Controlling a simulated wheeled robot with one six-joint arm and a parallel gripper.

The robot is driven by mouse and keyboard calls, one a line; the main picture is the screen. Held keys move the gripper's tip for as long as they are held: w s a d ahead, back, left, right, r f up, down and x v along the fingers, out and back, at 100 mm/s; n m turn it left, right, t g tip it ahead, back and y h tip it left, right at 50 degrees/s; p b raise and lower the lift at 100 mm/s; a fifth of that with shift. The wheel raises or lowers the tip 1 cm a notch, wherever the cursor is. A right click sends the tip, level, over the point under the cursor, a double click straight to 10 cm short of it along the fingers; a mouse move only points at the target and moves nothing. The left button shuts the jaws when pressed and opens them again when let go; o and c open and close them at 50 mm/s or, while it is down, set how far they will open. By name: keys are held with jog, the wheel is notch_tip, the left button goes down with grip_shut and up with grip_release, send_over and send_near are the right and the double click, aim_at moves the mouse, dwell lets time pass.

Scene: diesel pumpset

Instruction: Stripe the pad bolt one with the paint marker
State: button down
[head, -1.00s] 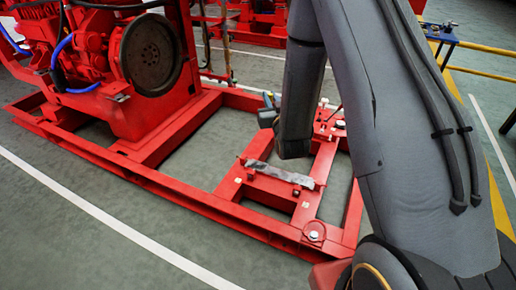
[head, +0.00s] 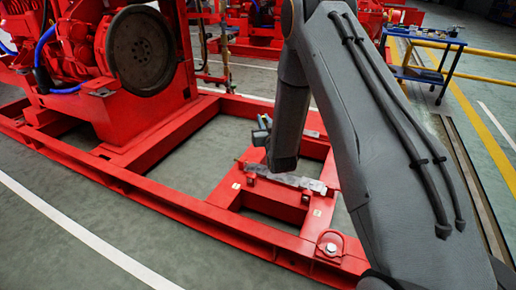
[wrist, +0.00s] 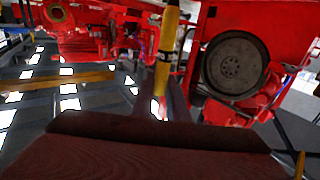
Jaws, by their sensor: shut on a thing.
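My gripper (head: 262,130) shows in the head view as small blue-grey fingers to the left of my forearm, above the red skid frame (head: 150,201). In the wrist view it is shut on a yellow paint marker (wrist: 167,48) with a dark band. The marker's tip is not clear. Red cross-members with small pale pads (head: 318,213) lie below and right of the gripper. A bolt head (head: 331,247) sits on a lug at the frame's near right corner. I cannot tell which bolt is pad bolt one. The gripper is apart from these.
The red engine with its dark flywheel (head: 140,50) stands at the left of the frame. A grey metal strip (head: 290,180) lies on a cross-member. A blue cart (head: 430,72) and yellow rails (head: 475,51) are at the back right. The floor at the near left is clear.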

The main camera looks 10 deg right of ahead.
jog(key=w+f+b, duration=0.7)
jog(key=f+b, duration=0.3)
jog(key=f, duration=0.3)
jog(key=shift+w+f+b, duration=0.15)
jog(key=shift+w+b, duration=0.2)
jog(key=shift+s+p, duration=0.1)
jog(key=shift+p, duration=0.2)
jog(key=shift+f+b, duration=0.9)
jog(key=shift+f, duration=1.35)
jog(key=shift+f, duration=0.2)
jog(key=shift+s+p, duration=0.25)
jog(key=shift+p, duration=0.2)
jog(key=shift+w, duration=0.3)
